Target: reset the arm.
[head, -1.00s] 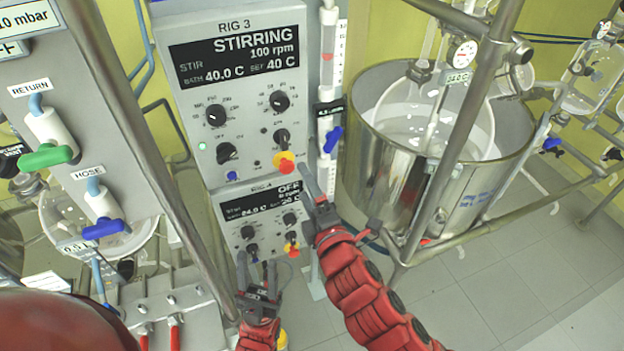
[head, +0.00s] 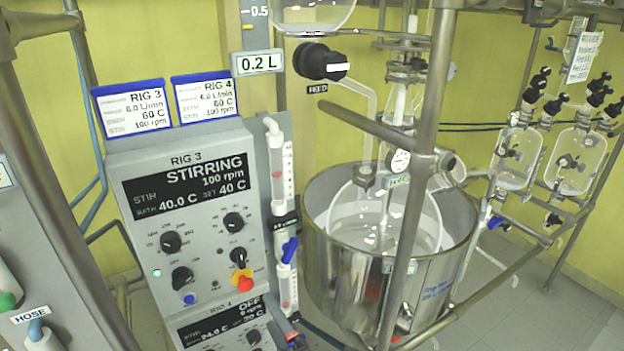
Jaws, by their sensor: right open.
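The rest of the right arm is below the picture. My left gripper is out of view.
A flow tube with a blue valve handle (head: 289,250) stands right of the box. A steel bath (head: 340,285) holding a glass vessel (head: 372,222) is at centre right, behind metal frame bars (head: 408,220). Two cards (head: 132,107) sit on the box. Floor shows at lower right.

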